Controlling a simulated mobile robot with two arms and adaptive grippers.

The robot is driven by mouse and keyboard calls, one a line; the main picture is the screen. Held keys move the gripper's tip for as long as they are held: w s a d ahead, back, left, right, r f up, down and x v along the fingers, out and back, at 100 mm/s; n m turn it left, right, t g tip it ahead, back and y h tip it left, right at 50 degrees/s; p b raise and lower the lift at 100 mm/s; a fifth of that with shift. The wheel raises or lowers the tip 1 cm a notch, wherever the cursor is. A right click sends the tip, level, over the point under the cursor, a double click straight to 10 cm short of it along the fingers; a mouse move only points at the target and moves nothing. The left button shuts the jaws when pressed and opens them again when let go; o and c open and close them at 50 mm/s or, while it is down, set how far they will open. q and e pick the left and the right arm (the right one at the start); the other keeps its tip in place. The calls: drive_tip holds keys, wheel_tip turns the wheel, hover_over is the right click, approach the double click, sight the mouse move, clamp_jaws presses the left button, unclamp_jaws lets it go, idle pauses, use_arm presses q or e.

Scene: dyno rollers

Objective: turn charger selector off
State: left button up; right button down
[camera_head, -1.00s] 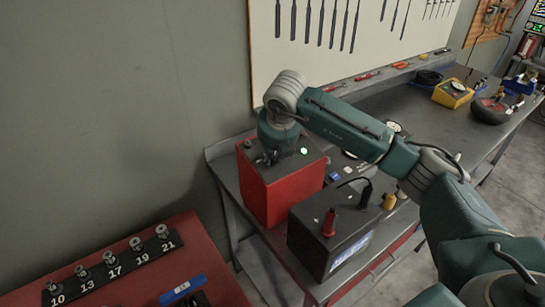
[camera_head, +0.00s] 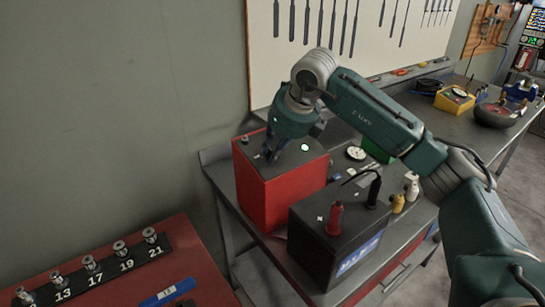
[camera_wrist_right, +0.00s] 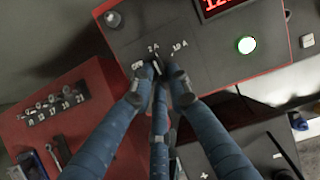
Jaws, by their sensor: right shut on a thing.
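The charger is a red box (camera_head: 262,205) with a dark top. It stands on the bench beside a black battery (camera_head: 335,245). In the right wrist view its top (camera_wrist_right: 215,50) shows the marks OFF, 2 A and 10 A around a small dark selector knob (camera_wrist_right: 157,68). My right gripper (camera_head: 268,154) reaches down onto the charger's top from above. In the wrist view its fingers (camera_wrist_right: 160,90) are closed around the selector knob, which they partly hide. I cannot tell exactly which mark the knob points to. My left gripper is not in view.
A lit green button (camera_head: 305,147) and a red display (camera_wrist_right: 222,6) are on the charger. A red clamp (camera_head: 334,217) and a black clamp sit on the battery. A red cart (camera_head: 110,240) with numbered sockets stands at the lower left. Tools hang on the back board.

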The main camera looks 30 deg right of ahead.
drive_tip(key=n, duration=0.3)
drive_tip(key=shift+d+n+y+b, duration=0.15)
drive_tip(key=shift+n+y+b, duration=0.15)
drive_tip(key=shift+n+y, duration=0.1)
drive_tip(key=n+g, duration=0.1)
drive_tip(key=n, duration=0.4)
drive_tip(key=shift+d+n+y+p, duration=0.15)
drive_tip(key=shift+n+y+p, duration=0.2)
drive_tip(key=shift+n+y, duration=0.05)
drive_tip(key=c, duration=1.7)
unclamp_jaws()
drive_tip(key=shift+o, duration=0.2)
drive_tip(key=shift+r, duration=0.1)
drive_tip(key=v, duration=1.2)
drive_tip(key=shift+w+d, duration=0.1)
